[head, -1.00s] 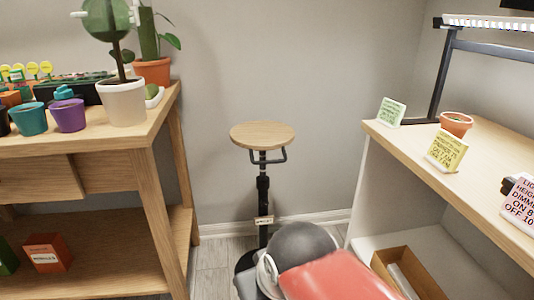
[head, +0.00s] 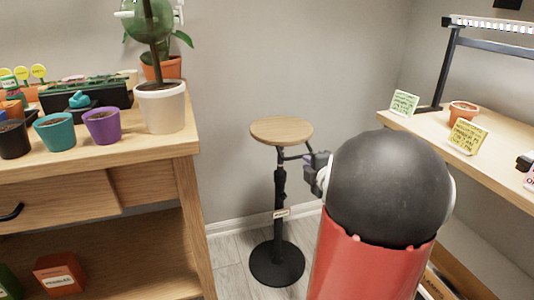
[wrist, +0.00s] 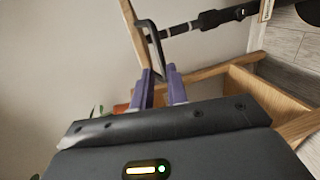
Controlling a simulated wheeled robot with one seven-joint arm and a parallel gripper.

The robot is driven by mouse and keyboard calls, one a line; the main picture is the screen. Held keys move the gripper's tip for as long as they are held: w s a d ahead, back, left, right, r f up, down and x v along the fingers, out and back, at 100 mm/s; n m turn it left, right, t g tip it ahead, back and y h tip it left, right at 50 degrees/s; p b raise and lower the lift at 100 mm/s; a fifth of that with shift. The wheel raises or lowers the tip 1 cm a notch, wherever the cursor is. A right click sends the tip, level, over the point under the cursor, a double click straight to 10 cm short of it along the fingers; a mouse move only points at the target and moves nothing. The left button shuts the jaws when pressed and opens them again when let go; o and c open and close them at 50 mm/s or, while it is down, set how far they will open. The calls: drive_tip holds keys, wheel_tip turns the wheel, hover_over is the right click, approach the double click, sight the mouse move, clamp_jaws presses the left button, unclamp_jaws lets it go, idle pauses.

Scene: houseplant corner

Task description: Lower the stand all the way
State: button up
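The stand has a round wooden top (head: 281,130), a black column (head: 279,200) and a round black base on the floor. A bent black handle sticks out to the right under the top; it also shows in the wrist view (wrist: 152,42). My gripper (head: 316,168) is at the handle's outer end, just right of the column. In the wrist view its two purple fingers (wrist: 158,72) are apart, with the handle's bar between their tips. I cannot tell whether they touch it. My arm hides part of the floor to the right.
A wooden bench (head: 190,140) on the left holds several pots and a tall plant in a white pot (head: 162,108). A shelf unit (head: 408,122) on the right carries cards, a small pot and a lamp. Floor shows around the stand's base; the wall is close behind.

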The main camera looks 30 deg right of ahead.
sight(298, 157)
drive_tip(key=shift+n, duration=0.3)
drive_tip(key=x, duration=0.8)
drive_tip(key=shift+c, duration=0.2)
clamp_jaws()
drive_tip(key=shift+f, duration=0.1)
